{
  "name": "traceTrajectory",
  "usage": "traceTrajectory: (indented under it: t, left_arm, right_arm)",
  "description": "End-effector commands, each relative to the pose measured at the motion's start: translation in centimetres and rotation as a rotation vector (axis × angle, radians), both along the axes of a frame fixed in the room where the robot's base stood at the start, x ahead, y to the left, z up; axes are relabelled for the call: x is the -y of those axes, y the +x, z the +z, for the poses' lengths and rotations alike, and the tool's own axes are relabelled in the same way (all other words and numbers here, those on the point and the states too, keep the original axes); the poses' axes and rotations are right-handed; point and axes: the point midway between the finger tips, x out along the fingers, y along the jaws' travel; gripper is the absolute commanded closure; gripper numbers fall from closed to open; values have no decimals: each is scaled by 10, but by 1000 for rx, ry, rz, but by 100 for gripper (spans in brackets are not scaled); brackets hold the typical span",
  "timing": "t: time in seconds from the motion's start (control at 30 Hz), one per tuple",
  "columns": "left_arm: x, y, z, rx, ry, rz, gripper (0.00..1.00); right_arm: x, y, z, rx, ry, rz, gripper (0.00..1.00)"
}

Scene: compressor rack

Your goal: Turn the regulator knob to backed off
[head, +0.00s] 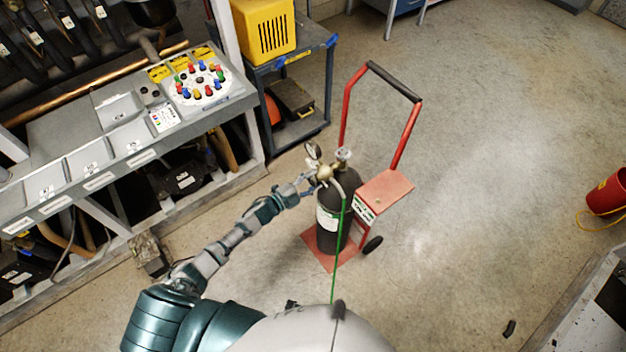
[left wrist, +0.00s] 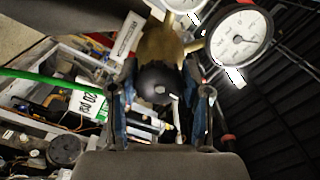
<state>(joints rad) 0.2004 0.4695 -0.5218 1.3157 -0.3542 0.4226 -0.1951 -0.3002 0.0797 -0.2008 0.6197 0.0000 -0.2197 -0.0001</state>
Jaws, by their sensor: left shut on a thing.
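The dark grey gas cylinder (head: 330,222) stands upright on a red hand cart (head: 385,192). A brass regulator (head: 325,172) with a round gauge (head: 313,150) sits at its top. My left gripper (head: 306,183) reaches the regulator from the left. In the left wrist view, the round black regulator knob (left wrist: 158,88) is between the two fingers of my left gripper (left wrist: 160,105), which is shut on it. Behind the knob is the brass body (left wrist: 158,45), with a white-faced gauge (left wrist: 240,35) at upper right. The knob is hardly visible in the head view. My right gripper is not in view.
A green hose (head: 338,250) hangs down the cylinder's front. The compressor rack (head: 130,150) is at the left. A blue-grey cart (head: 300,125) with a yellow box (head: 263,30) stands behind. The floor to the right is mostly open, with a red bucket (head: 607,192) at the far right.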

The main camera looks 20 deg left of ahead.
Motion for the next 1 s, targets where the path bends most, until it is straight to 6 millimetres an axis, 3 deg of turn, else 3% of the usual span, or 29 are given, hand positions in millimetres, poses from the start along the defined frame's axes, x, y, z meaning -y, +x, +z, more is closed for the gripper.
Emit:
traceTrajectory:
  t: [0.67,0.7,0.8,1.0]
  left_arm:
    - [-6,2,-2,-43,-44,12,87]
    - [-6,2,-2,-43,-44,12,47]
    - [-4,2,-2,-42,-45,9,26]
    - [-1,0,0,-39,-44,5,26]
  right_arm:
    - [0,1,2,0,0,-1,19]
    - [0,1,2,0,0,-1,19]
    - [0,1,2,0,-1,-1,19]
    - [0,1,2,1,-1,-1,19]
